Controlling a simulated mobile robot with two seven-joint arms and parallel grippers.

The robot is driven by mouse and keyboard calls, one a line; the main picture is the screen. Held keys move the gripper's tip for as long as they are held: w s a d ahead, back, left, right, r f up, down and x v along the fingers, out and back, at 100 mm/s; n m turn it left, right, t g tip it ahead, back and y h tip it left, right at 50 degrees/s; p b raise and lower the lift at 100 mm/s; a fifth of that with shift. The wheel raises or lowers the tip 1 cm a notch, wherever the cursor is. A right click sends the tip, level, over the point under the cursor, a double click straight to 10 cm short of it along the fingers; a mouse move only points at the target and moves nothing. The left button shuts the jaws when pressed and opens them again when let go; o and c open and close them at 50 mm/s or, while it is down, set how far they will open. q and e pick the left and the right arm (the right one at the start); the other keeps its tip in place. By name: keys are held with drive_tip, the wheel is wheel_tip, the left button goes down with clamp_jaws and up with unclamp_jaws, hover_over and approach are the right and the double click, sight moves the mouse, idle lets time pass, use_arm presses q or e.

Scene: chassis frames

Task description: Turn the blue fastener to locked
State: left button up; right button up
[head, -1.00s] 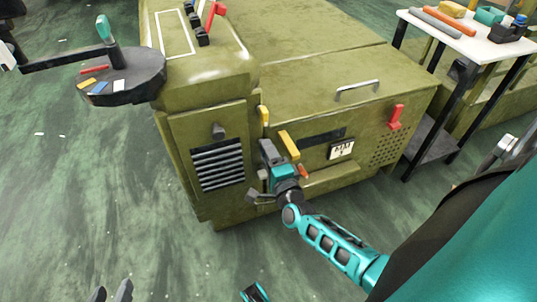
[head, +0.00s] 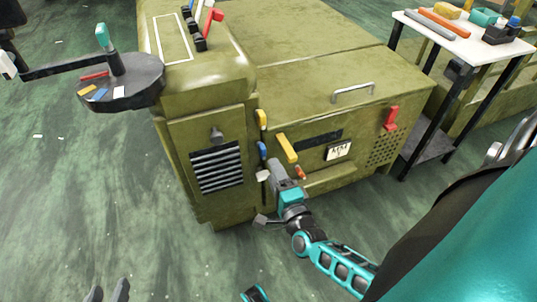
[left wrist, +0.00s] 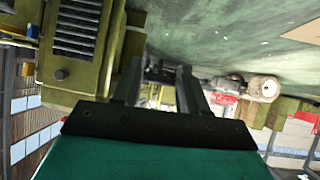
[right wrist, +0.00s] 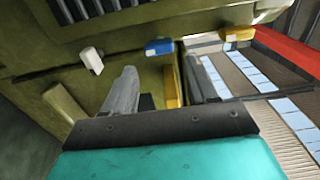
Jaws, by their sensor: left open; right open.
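The blue fastener (head: 262,150) is a small handle on the front corner of the olive machine, between a yellow fastener (head: 261,119) above and a white one (head: 263,175) below. It stands roughly upright, lined up much like the yellow one. In the right wrist view the blue fastener (right wrist: 158,47) shows just beyond the gap between my fingertips, apparently apart from them. My right gripper (head: 272,170) is open and empty, just below and right of the blue fastener in the head view. My left gripper (head: 108,291) is open and empty at the bottom left, far from the machine.
A larger yellow handle (head: 287,147) and a small orange latch (head: 300,171) sit close to my right gripper. A red handle (head: 390,117) is further right. A side table (head: 470,42) with parts stands at the right.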

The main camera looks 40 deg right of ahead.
use_arm(q)
drive_tip(key=shift+s+a+f+p, duration=0.15)
drive_tip(key=shift+s+a+p, duration=0.15)
drive_tip(key=shift+p, duration=0.1)
use_arm(e)
drive_tip(key=v, duration=0.6)
drive_tip(key=shift+s, duration=0.15)
drive_tip(key=shift+a, duration=0.1)
